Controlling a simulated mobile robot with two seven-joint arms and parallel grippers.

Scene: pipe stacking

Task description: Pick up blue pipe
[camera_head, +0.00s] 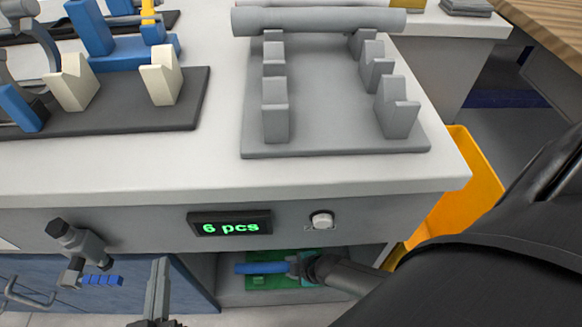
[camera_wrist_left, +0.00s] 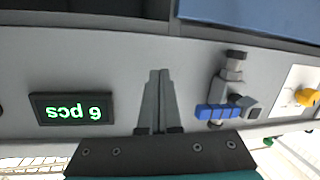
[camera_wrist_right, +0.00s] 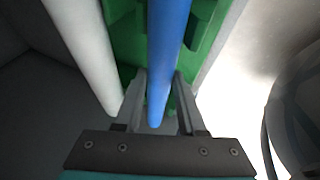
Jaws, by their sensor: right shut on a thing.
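The blue pipe (camera_head: 262,268) is in the open compartment under the counter, at a green holder (camera_head: 262,284). My right gripper (camera_head: 297,266) reaches into the compartment and is shut on the blue pipe. In the right wrist view the blue pipe (camera_wrist_right: 167,55) runs between the two fingers (camera_wrist_right: 158,102), with the green holder (camera_wrist_right: 124,38) behind it. My left gripper (camera_head: 160,285) is in front of the counter, empty. In the left wrist view its fingers (camera_wrist_left: 158,95) are pressed together. The far end of the blue pipe is out of the right wrist view.
A whitish pipe (camera_wrist_right: 84,52) lies beside the blue one. On the counter, a grey rack (camera_head: 335,142) bears a grey pipe (camera_head: 318,20). A dark tray (camera_head: 190,112) with cream supports is left. The counter front has a "6 pcs" display (camera_head: 230,226) and a knob (camera_head: 321,221). An orange bin (camera_head: 470,180) stands right.

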